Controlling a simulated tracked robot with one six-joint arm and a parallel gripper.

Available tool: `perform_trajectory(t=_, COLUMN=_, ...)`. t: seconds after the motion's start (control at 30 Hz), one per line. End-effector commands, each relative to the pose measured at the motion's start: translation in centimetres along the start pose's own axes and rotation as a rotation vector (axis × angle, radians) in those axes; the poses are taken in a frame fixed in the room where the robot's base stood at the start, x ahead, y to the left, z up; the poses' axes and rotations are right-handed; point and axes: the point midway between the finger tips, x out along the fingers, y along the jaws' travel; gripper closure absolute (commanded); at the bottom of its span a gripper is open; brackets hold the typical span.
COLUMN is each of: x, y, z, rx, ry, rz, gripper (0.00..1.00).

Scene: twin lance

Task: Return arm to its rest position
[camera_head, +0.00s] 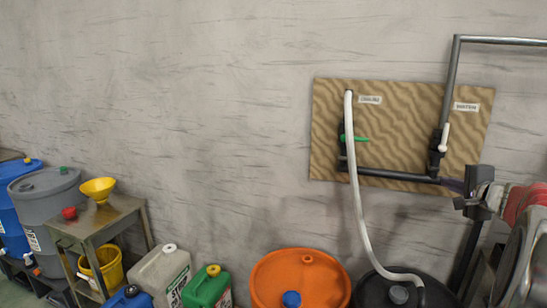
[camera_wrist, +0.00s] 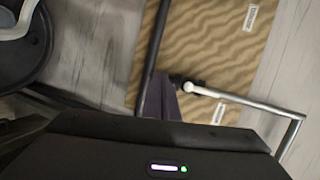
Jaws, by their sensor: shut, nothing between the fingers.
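My gripper (camera_head: 472,193) is at the right of the head view, in front of the lower right corner of the wooden board (camera_head: 400,120). It is shut and holds nothing. My arm comes in from the right edge with a red section. In the wrist view a broad dark part of my own body fills the bottom. The board (camera_wrist: 190,50) also shows there, with a valve with a white handle (camera_wrist: 195,88) and dark pipe. A small purple piece (camera_wrist: 163,100) shows just beyond the dark part; I cannot tell what it is.
A white hose (camera_head: 357,190) runs from the board down to a black drum (camera_head: 375,292). An orange drum (camera_head: 300,280) stands beside it. Green (camera_head: 207,288) and white (camera_head: 160,272) jerrycans, a metal table (camera_head: 100,225) and blue and grey drums stand at the left. The wall's middle is bare.

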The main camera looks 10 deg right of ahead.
Motion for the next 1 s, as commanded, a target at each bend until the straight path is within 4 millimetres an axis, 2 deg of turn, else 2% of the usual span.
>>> perform_trajectory(t=0.03, x=-0.3, y=0.9, z=1.9, rx=-0.033, ry=-0.034, rz=0.035, gripper=1.0)
perform_trajectory(t=0.17, x=-1.3, y=3.5, z=6.8, rx=-0.126, ry=-0.126, rz=0.13, gripper=1.0)
perform_trajectory(t=0.37, x=-4.1, y=7.5, z=14.6, rx=-0.287, ry=-0.274, rz=0.272, gripper=1.0)
perform_trajectory(t=0.6, x=-9.2, y=12.4, z=23.0, rx=-0.513, ry=-0.444, rz=0.433, gripper=1.0)
perform_trajectory(t=0.8, x=-14.8, y=16.4, z=28.4, rx=-0.733, ry=-0.572, rz=0.55, gripper=1.0)
perform_trajectory(t=1.0, x=-20.2, y=19.9, z=31.8, rx=-0.962, ry=-0.668, rz=0.636, gripper=1.0)
